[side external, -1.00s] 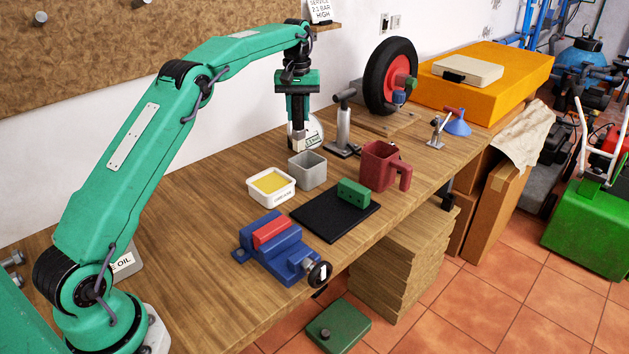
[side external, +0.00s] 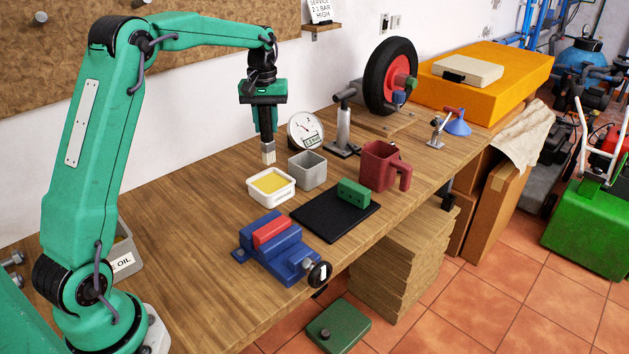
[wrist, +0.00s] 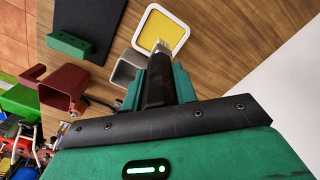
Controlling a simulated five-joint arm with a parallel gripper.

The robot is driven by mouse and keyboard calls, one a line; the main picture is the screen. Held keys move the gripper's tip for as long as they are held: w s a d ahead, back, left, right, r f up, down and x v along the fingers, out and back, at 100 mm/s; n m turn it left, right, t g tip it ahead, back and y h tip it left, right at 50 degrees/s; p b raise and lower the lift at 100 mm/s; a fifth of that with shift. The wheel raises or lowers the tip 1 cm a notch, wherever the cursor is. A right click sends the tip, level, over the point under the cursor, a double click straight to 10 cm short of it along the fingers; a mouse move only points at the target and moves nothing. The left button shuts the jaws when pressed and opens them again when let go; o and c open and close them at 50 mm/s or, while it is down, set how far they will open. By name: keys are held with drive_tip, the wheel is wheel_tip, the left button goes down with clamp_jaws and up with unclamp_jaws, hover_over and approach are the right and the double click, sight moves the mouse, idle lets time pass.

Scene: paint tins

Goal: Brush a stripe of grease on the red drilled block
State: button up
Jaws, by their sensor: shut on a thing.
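The red block (side external: 271,233) sits in the blue vise (side external: 285,262) at the front of the bench; its drilled holes cannot be made out. My gripper (side external: 267,132) is shut on a brush (side external: 268,154), which hangs with its pale bristles down. The white grease tub (side external: 284,198), filled with yellow grease (side external: 271,183), stands just below and in front of the brush. In the wrist view the brush (wrist: 161,50) overlaps the lower part of the grease (wrist: 162,32). In the side view its tip appears above the tub, apart from the grease.
A grey open container (side external: 312,172) stands right of the tub. A green drilled block (side external: 354,192) rests on a black mat (side external: 325,222).

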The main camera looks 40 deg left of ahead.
sight(268, 147)
drive_tip(key=shift+f, duration=0.1)
drive_tip(key=shift+f, duration=2.9)
drive_tip(key=shift+f, duration=0.65)
idle(0.9)
drive_tip(key=shift+r, duration=3.65)
drive_tip(key=s+d+m, duration=0.4)
drive_tip(key=s+d, duration=0.1)
drive_tip(key=d, duration=0.4)
drive_tip(key=s+d+m, duration=0.4)
drive_tip(key=d+m, duration=0.1)
drive_tip(key=d, duration=0.4)
drive_tip(key=shift+s+f, duration=0.3)
drive_tip(key=shift+s, duration=0.1)
